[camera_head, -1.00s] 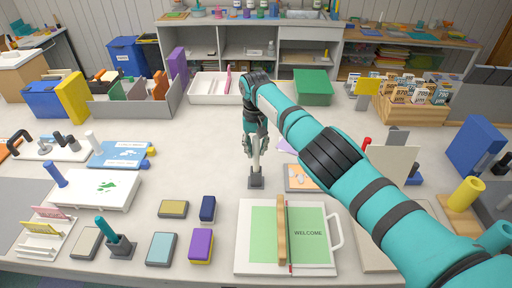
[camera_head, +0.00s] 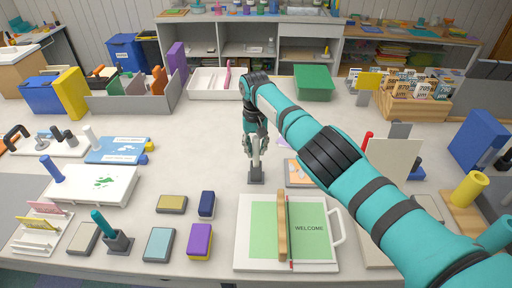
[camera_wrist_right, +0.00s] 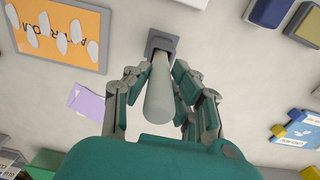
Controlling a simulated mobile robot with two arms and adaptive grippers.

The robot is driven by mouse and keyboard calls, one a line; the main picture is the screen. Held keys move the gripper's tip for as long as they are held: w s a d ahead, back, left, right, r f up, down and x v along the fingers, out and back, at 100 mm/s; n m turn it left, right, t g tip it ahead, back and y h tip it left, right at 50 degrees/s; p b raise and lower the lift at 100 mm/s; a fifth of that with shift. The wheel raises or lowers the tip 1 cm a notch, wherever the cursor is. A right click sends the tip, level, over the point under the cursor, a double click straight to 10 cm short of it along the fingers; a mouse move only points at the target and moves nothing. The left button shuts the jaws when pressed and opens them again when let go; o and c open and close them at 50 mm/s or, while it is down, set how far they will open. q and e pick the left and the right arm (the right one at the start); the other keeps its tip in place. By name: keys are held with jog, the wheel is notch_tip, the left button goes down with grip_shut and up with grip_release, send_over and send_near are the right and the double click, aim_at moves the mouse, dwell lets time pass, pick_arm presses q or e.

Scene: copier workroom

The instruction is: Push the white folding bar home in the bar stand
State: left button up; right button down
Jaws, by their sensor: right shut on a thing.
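The white folding bar (camera_head: 256,157) is upright, with its lower end at the small grey bar stand (camera_head: 256,176) in the middle of the table. My right gripper (camera_head: 255,147) is above the stand and shut on the bar. In the right wrist view the bar (camera_wrist_right: 160,92) lies between the fingers, and its far end meets the square opening of the stand (camera_wrist_right: 162,43). How deep the bar sits inside is hidden. My left gripper is in neither view.
A white board with a green sheet and wooden bar (camera_head: 243,240) lies in front. Dark and yellow blocks (camera_head: 207,204) are front left. A white tray (camera_head: 205,83) and green box (camera_head: 313,82) stand behind. Bare table surrounds the stand.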

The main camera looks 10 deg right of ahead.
jog(key=shift+f+b, duration=0.35)
jog(key=shift+f, duration=0.15)
jog(key=c, duration=1.1)
grip_release()
jog(key=shift+o, duration=0.2)
jog(key=shift+r, duration=0.1)
notch_tip(320, 180, up, 12)
jog(key=shift+a+f, duration=0.1)
jog(key=shift+a, duration=0.05)
